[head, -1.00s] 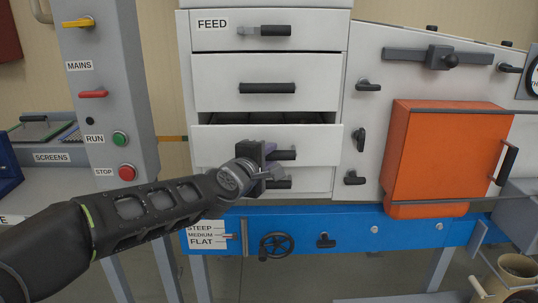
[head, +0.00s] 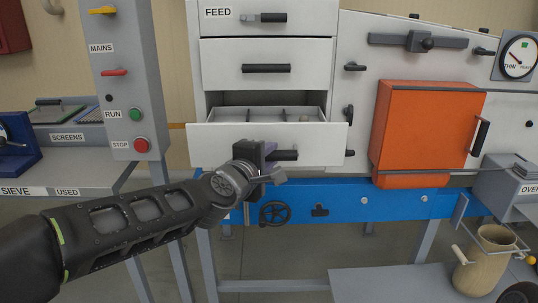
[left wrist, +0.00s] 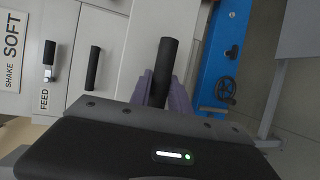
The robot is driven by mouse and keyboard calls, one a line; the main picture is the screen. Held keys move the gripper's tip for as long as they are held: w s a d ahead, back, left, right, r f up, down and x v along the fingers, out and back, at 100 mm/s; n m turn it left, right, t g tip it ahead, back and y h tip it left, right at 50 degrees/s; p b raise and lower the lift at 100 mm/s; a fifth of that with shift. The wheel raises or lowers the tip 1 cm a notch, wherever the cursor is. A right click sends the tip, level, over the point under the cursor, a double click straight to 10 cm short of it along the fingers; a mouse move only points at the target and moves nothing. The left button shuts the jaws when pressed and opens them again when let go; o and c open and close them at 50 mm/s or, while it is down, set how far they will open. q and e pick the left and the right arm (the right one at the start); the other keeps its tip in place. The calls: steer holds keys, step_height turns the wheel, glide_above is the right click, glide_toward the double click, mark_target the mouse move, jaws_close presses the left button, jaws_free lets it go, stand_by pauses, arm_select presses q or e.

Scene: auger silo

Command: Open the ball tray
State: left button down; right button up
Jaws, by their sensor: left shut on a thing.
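The ball tray appears to be the third drawer (head: 320,142) of the white cabinet, though no label reads on it. It is pulled well out, and its divided inside (head: 268,114) shows; I see no balls in it. Its dark bar handle (head: 285,155) also shows in the left wrist view (left wrist: 167,60). My left gripper (head: 268,168) is shut on this handle, with its purple fingers (left wrist: 160,92) on either side of the bar. My right gripper is in neither view.
The FEED drawer (head: 220,28) and the drawer below it (head: 222,68) are closed above. The orange door (head: 420,130) stands to the right. The control post (head: 122,75) with its buttons stands left. A blue beam (head: 350,200) with a handwheel (head: 275,212) runs below.

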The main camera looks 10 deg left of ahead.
arm_select(q)
steer(key=shift+f, duration=0.1)
steer(key=c, duration=1.2)
jaws_free()
steer(key=shift+c, duration=0.2)
steer(key=v, duration=0.7)
steer(key=shift+s, duration=0.35)
